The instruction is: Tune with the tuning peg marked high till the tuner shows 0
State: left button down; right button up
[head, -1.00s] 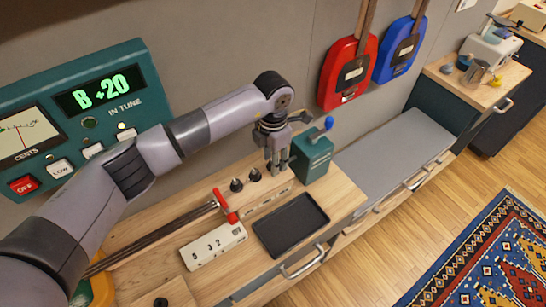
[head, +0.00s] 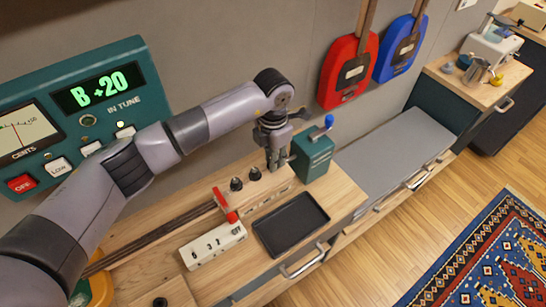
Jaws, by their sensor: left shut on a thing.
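The teal tuner (head: 130,75) on the left wall shows green "B +20" above the words "IN TUNE". Its cents meter (head: 22,132) has a red needle. Two dark tuning pegs (head: 236,184) stand uncovered on the wooden bench, side by side. My left gripper (head: 276,162) points down just right of them and is shut on a tuning peg, which its fingers mostly hide. The peg markings are too small to read. My right gripper is not in view.
A teal box with a blue-knobbed crank (head: 313,155) stands close right of the gripper. A red lever (head: 225,205), a white numbered block (head: 212,246) and a black tray (head: 291,225) lie in front. Red (head: 347,72) and blue (head: 400,48) instruments hang on the wall.

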pick_arm(q)
jog(key=n+b, duration=0.1)
jog(key=n, duration=0.1)
jog(key=shift+f+n+b, duration=0.1)
jog(key=shift+n+b, duration=1.25)
jog(key=shift+n, duration=1.05)
jog(key=c, duration=1.5)
grip_release()
jog(key=shift+o, duration=0.2)
notch_tip(320, 180, up, 12)
